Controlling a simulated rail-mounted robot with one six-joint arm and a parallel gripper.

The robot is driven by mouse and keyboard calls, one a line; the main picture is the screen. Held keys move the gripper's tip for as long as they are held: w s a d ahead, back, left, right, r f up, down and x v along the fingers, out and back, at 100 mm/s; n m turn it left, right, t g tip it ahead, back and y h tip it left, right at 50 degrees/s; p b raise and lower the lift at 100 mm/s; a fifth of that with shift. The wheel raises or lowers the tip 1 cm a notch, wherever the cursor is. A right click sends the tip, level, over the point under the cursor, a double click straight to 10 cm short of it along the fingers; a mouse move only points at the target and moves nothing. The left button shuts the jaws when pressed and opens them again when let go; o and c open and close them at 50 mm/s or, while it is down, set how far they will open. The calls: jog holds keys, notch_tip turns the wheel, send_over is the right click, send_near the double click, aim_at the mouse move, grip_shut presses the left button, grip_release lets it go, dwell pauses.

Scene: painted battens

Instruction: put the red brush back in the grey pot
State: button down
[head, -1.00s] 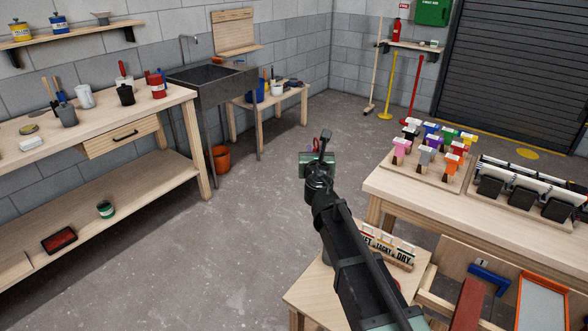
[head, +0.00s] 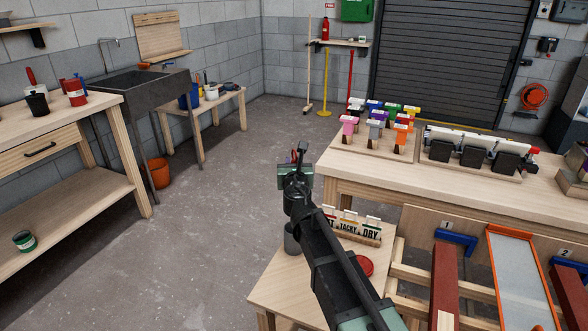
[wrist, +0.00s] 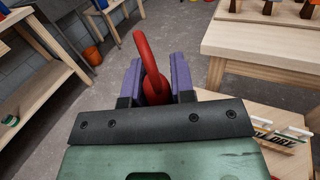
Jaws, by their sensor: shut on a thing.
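My gripper (wrist: 155,90) has purple fingers and is shut on the red brush (wrist: 150,65), whose curved red part sticks up between them in the wrist view. In the head view my gripper (head: 297,158) is held up past the small table, over the floor, with only a bit of red showing. The brush's bristles are hidden. A grey cylinder (head: 292,238) stands on the small table, partly behind my arm; it may be the grey pot, but I cannot see its opening clearly.
A small table (head: 275,282) has a WET/TACKY/DRY sign (head: 352,226) and a red round lid (head: 366,267). A left bench (head: 100,112) holds a black pot (head: 37,103) with a red handle. Floor between is open.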

notch_tip(320, 180, down, 14)
jog(key=b, duration=1.3)
jog(key=shift+r, duration=0.25)
jog(key=shift+f+b, duration=0.95)
jog(key=shift+f, duration=0.05)
jog(key=c, duration=0.9)
grip_release()
